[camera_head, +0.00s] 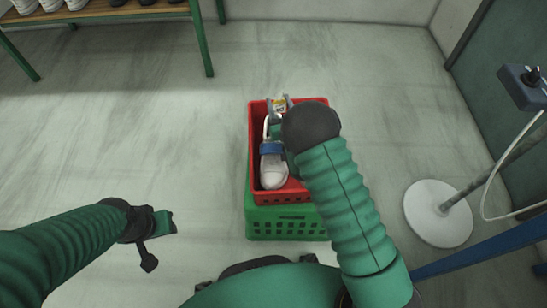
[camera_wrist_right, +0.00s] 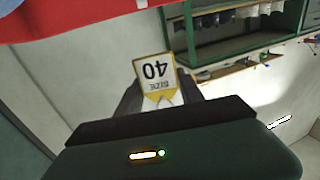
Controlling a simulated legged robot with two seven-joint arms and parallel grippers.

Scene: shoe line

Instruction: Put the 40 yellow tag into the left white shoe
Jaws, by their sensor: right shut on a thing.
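The 40 yellow tag (camera_wrist_right: 155,77) is a white card with a yellow edge and reads "40" upside down in the right wrist view. My right gripper (camera_wrist_right: 158,103) is shut on it. In the head view the tag (camera_head: 280,103) shows small at the far end of the red crate, between the fingers of my right gripper (camera_head: 281,107). The left white shoe (camera_head: 273,172) lies in the red crate (camera_head: 252,150) with its toe towards me. My arm hides the crate's right part. My left gripper (camera_head: 165,222) is over the floor at the left, empty; its finger gap is unclear.
The red crate stands on a green crate (camera_head: 285,229). A bench with shoes (camera_head: 110,12) stands at the top left. A stand with a round white base (camera_head: 438,214) is at the right. The floor left of the crates is clear.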

